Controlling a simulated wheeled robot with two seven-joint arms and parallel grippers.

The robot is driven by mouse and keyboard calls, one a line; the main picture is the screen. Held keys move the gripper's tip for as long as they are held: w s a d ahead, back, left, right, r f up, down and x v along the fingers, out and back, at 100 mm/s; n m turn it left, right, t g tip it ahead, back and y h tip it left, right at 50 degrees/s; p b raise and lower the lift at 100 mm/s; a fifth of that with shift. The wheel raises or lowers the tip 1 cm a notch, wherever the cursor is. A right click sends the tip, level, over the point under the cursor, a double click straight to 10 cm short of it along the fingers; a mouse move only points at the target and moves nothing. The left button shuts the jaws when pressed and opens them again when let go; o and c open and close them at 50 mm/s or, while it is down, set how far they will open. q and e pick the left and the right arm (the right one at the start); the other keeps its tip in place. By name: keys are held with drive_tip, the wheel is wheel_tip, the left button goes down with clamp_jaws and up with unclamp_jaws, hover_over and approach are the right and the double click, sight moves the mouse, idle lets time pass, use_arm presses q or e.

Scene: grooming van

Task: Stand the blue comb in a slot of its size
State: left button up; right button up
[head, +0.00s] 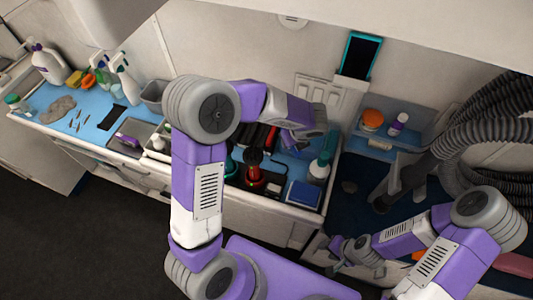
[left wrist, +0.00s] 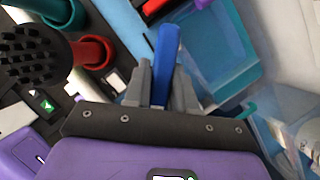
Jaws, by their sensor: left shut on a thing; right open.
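My left gripper (left wrist: 161,82) is shut on the blue comb (left wrist: 166,46), which shows as a narrow blue bar standing out between the fingers. In the head view my left gripper (head: 304,140) is over the back right of the counter, partly behind its own wrist; I cannot make out the comb there. No slot shows clearly in either view. My right gripper (head: 357,254) is open and empty, low at the right, away from the counter's holders.
A blue box (head: 303,194) and a white bottle (head: 320,168) stand at the counter's right end.

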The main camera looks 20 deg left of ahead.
sight(285, 167)
use_arm(q)
wheel_tip(285, 167, down, 17)
drive_tip(key=b, duration=0.3)
drive_tip(key=shift+r+b, duration=0.15)
drive_tip(key=shift+b, duration=0.2)
drive_tip(key=shift+r, duration=0.1)
drive_tip(key=shift+f, duration=0.2)
drive_tip(key=o, duration=0.9)
drive_tip(key=shift+o, duration=0.2)
drive_tip(key=shift+r, duration=0.2)
